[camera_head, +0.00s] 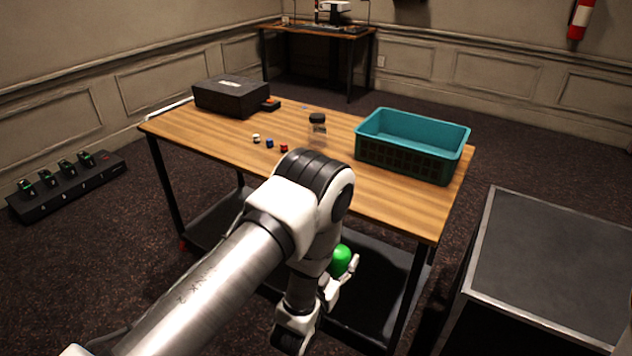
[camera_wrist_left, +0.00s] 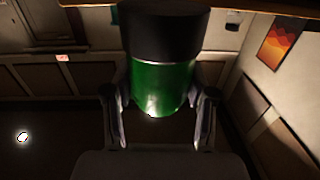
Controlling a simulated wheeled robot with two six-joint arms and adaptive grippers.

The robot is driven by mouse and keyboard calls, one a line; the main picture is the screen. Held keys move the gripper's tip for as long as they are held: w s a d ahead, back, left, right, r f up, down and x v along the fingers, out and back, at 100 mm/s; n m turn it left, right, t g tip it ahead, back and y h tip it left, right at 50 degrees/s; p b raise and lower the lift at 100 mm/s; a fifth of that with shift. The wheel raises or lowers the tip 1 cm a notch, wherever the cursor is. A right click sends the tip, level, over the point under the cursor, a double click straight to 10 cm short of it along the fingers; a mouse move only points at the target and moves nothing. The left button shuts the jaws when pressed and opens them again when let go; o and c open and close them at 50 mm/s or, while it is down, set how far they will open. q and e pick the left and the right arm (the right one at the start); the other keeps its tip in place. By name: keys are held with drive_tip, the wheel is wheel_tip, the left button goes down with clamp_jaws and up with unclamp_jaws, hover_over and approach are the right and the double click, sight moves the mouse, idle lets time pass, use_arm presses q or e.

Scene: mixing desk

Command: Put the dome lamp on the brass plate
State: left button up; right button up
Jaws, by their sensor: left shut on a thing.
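The green thing that I take for the dome lamp (camera_head: 341,259) has a smooth rounded green body in the head view. In the left wrist view the lamp (camera_wrist_left: 160,88) shows a green body with a wide black part at the top of the picture. My left gripper (camera_head: 345,276) is shut on its green body, with one finger on each side. In the head view, gripper and lamp appear in front of the wooden table's near edge, partly hidden by my arm. I cannot make out the brass plate in either view. My right gripper is not in view.
The wooden table (camera_head: 215,137) carries a black box (camera_head: 231,96), a teal crate (camera_head: 405,160), a dark-lidded jar (camera_head: 317,130) and small coloured pieces (camera_head: 270,143). Its front middle is partly hidden by my arm. A dark cabinet (camera_head: 550,262) stands at right.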

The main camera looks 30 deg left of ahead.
use_arm(q)
drive_tip(key=w+a+r+n+y+b, duration=0.1)
drive_tip(key=w+a+r, duration=0.3)
drive_tip(key=a, duration=0.5)
drive_tip(key=w+a+r+n+y+b, duration=0.1)
drive_tip(key=w+a+r+y+b, duration=0.1)
drive_tip(key=w+a, duration=0.4)
drive_tip(key=a+r+y, duration=0.1)
drive_tip(key=a+r, duration=0.1)
drive_tip(key=a, duration=0.1)
drive_tip(key=shift+w+a+r+n+b, duration=0.25)
drive_tip(key=shift+r+n+b, duration=0.1)
drive_tip(key=shift+n, duration=0.05)
